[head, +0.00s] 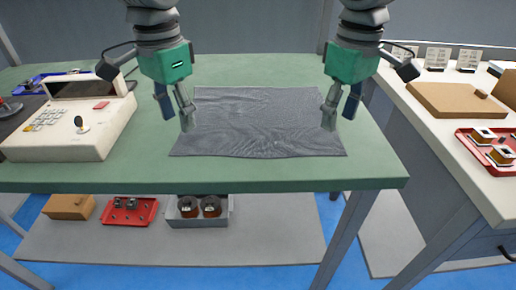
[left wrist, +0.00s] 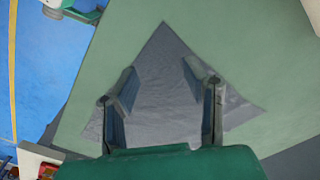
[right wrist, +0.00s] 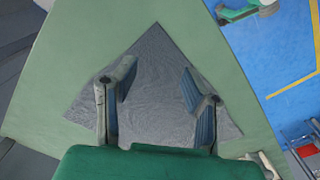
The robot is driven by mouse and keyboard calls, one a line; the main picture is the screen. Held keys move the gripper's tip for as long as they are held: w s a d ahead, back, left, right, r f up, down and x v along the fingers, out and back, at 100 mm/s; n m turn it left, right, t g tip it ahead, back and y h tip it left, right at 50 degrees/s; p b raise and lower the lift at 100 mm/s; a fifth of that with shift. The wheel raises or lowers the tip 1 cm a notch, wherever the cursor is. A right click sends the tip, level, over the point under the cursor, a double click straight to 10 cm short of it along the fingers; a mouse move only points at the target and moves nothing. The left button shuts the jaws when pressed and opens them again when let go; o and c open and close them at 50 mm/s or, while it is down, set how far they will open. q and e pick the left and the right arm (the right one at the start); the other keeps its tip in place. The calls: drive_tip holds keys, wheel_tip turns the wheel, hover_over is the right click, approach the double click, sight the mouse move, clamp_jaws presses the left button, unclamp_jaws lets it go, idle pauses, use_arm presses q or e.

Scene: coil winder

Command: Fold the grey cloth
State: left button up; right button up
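The grey cloth (head: 258,125) lies spread out flat on the green table, with small wrinkles on its surface. It also shows in the left wrist view (left wrist: 165,80) and in the right wrist view (right wrist: 155,75). My left gripper (head: 176,119) hangs near the cloth's left edge, fingers apart and empty. My right gripper (head: 339,115) hangs near the cloth's right edge, fingers apart and empty. Both wrist views show open fingers with cloth below and between them. The exact height above the cloth is hard to tell.
A beige coil winder machine (head: 75,125) with a keypad stands on the table's left side. The green table (head: 250,175) is bare around the cloth. A side bench at right holds a cardboard piece (head: 455,100) and a red tray (head: 488,160) of coils. A shelf (head: 265,230) below holds trays.

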sight(184, 151)
use_arm(q)
wheel_tip(184, 151, down, 5)
drive_tip(key=shift+f, duration=0.2)
use_arm(e)
wheel_tip(184, 151, down, 5)
drive_tip(key=shift+f, duration=0.2)
use_arm(q)
drive_tip(key=shift+a+f, duration=0.1)
drive_tip(key=shift+f, duration=0.3)
use_arm(e)
drive_tip(key=shift+a+f, duration=0.1)
drive_tip(key=shift+f, duration=0.3)
use_arm(q)
drive_tip(key=shift+s+f, duration=0.1)
drive_tip(key=shift+f, duration=0.1)
drive_tip(key=c, duration=0.9)
use_arm(e)
drive_tip(key=shift+s+f, duration=0.1)
drive_tip(key=shift+f, duration=0.1)
drive_tip(key=c, duration=0.9)
use_arm(q)
clamp_jaws()
use_arm(e)
clamp_jaws()
use_arm(q)
drive_tip(key=shift+f, duration=0.1)
use_arm(e)
drive_tip(key=shift+d+f, duration=0.1)
drive_tip(key=shift+d, duration=0.1)
